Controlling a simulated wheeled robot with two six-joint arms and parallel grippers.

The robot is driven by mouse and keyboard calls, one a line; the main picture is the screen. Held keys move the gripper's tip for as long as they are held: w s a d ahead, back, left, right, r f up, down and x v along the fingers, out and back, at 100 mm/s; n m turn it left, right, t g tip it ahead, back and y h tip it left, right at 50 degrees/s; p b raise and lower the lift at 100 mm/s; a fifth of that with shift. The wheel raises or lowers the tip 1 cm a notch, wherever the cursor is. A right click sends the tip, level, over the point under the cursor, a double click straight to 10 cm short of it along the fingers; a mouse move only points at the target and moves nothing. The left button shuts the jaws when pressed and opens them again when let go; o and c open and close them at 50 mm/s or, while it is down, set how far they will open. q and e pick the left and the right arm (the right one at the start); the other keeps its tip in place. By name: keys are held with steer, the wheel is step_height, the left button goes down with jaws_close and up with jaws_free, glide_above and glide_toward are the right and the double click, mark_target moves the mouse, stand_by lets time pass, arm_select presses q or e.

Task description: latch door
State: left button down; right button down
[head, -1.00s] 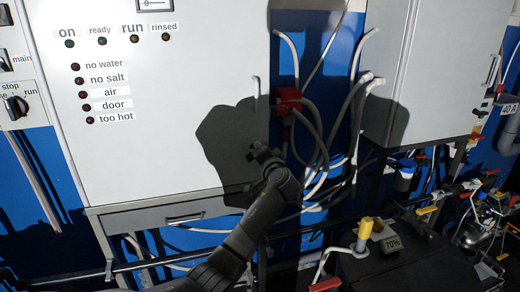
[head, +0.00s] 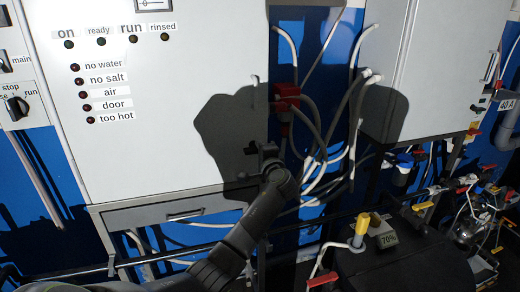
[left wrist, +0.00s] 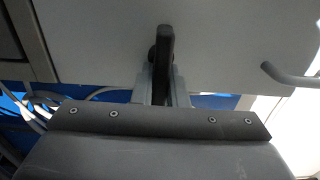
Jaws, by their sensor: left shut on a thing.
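The pale grey cabinet door (head: 180,130) with the lamp labels fills the left of the head view and looks closed. A dark latch handle (left wrist: 164,50) stands upright against the door in the left wrist view. My left gripper (head: 262,150) is at the lower right part of the door in the head view. In the left wrist view its pale fingers (left wrist: 162,88) are shut on the latch handle, one on each side. A bent white door pull (head: 256,85) is above the gripper; it also shows at the right of the left wrist view (left wrist: 288,76). My right gripper is out of view.
Hoses and a red fitting (head: 286,97) hang just right of the door. A second grey cabinet (head: 435,70) stands further right. A black tank (head: 405,265) with a yellow-handled valve (head: 361,232) is at the lower right. A rail runs below the door.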

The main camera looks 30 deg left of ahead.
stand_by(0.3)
arm_select(q)
steer(key=c, duration=1.4)
jaws_free()
steer(key=shift+c, duration=0.2)
steer(key=shift+s+d+f+b, duration=0.15)
steer(key=shift+s+d+b, duration=0.2)
steer(key=shift+d, duration=0.1)
steer(key=b+v, duration=0.5)
steer(key=v, duration=1.1)
steer(key=shift+s+b, duration=0.15)
steer(key=shift+b, duration=0.25)
